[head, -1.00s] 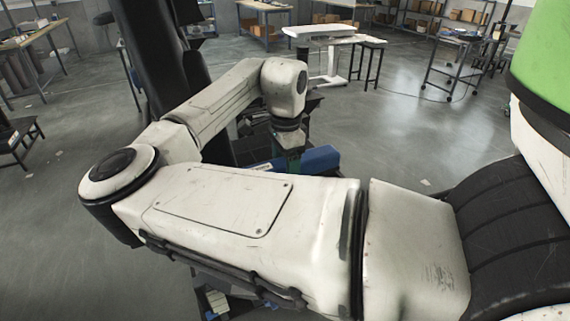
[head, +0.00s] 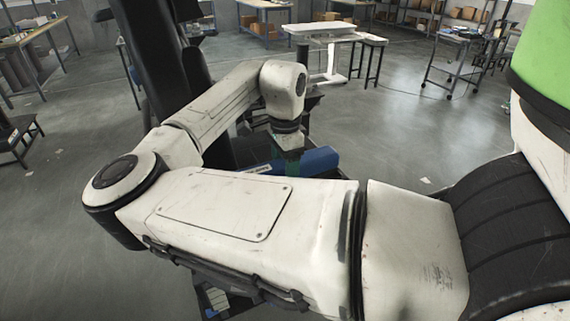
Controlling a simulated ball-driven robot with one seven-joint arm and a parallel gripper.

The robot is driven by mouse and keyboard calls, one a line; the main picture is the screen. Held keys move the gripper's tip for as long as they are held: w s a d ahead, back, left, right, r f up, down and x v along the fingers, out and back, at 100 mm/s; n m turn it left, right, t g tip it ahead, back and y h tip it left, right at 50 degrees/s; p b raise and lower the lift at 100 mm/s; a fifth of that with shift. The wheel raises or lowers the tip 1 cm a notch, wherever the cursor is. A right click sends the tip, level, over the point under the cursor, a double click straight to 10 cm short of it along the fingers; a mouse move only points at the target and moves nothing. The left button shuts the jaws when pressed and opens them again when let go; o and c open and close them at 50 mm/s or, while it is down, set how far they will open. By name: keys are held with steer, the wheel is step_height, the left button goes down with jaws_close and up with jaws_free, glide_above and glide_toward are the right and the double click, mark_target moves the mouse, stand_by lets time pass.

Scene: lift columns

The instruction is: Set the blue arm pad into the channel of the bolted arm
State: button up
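The blue arm pad (head: 320,160) shows in the head view just beyond my forearm. It reaches out on both sides of my gripper (head: 289,157), with a pale label on its left part. My gripper points down at the pad's middle. The fingertips and the pad's lower side are hidden by my arm, so I cannot tell whether the fingers are closed on it. Dark parts lie behind and beneath the pad, beside a tall black column (head: 160,60). I cannot make out the bolted arm's channel among them.
A white-topped table (head: 322,32) stands beyond, with a dark stool (head: 372,45) beside it. A wheeled cart (head: 455,58) is at the back right and a workbench (head: 35,35) at the back left. My arm covers much of the foreground.

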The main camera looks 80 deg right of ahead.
steer(key=shift+f, duration=0.1)
stand_by(0.3)
steer(key=shift+f, duration=0.3)
steer(key=shift+f, duration=1)
stand_by(1.6)
steer(key=o, duration=1.5)
steer(key=shift+c, duration=0.2)
steer(key=shift+o, duration=0.2)
steer(key=shift+r+p, duration=1.05)
steer(key=shift+p, duration=0.15)
steer(key=shift+r+p, duration=2.2)
steer(key=shift+r, duration=0.3)
steer(key=shift+f, duration=0.1)
